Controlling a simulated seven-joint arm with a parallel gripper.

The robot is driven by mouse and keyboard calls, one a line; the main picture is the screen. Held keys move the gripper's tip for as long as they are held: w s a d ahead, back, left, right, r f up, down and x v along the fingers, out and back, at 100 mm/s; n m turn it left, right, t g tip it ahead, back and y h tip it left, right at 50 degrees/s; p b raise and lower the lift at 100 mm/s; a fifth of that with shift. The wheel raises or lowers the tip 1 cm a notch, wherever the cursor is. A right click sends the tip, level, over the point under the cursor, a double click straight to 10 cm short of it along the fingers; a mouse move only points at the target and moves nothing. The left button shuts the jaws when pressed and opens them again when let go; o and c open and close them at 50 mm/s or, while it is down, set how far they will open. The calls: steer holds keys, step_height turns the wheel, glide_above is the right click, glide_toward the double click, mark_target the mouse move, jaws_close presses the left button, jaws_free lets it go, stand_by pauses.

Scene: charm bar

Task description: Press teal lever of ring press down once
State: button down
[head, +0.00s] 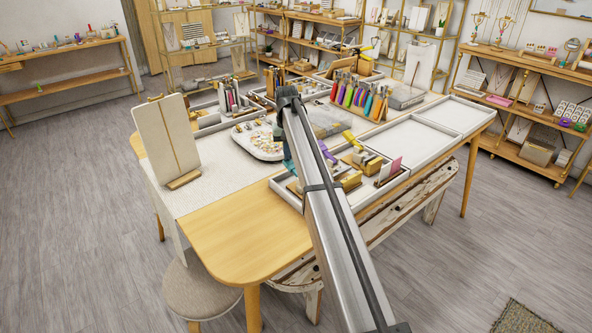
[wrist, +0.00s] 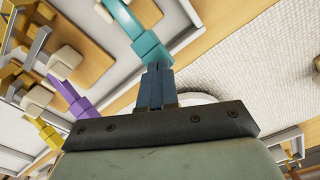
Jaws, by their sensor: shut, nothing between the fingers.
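The teal lever (wrist: 122,15) runs down from the top of the wrist view to a blocky teal end (wrist: 150,46). My gripper (wrist: 157,68) is shut and empty, its dark blue fingertips right at that end. I cannot tell whether they touch it. In the head view a little teal (head: 288,160) shows beside my arm, which hides most of the press and my fingers. A purple lever (wrist: 72,98) and a yellow lever (wrist: 45,130) stand left of the teal one in the wrist view. The purple lever (head: 326,152) and yellow lever (head: 352,139) also show in the head view.
The presses sit in a white-edged tray (head: 282,190) on the wooden table (head: 235,235). A white tray of small charms (head: 262,153) lies left of my arm. A necklace display board (head: 167,135) stands farther left. Coloured-handled tools (head: 360,98) stand behind.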

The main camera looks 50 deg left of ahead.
steer(key=shift+f, duration=0.65)
steer(key=shift+a+f, duration=0.1)
steer(key=shift+f, duration=0.45)
steer(key=shift+r, duration=0.15)
steer(key=shift+d+r, duration=0.15)
steer(key=shift+r, duration=1.2)
steer(key=shift+d+r, duration=0.1)
steer(key=shift+r, duration=3.7)
step_height(320, 180, up, 14)
steer(key=shift+f, duration=0.1)
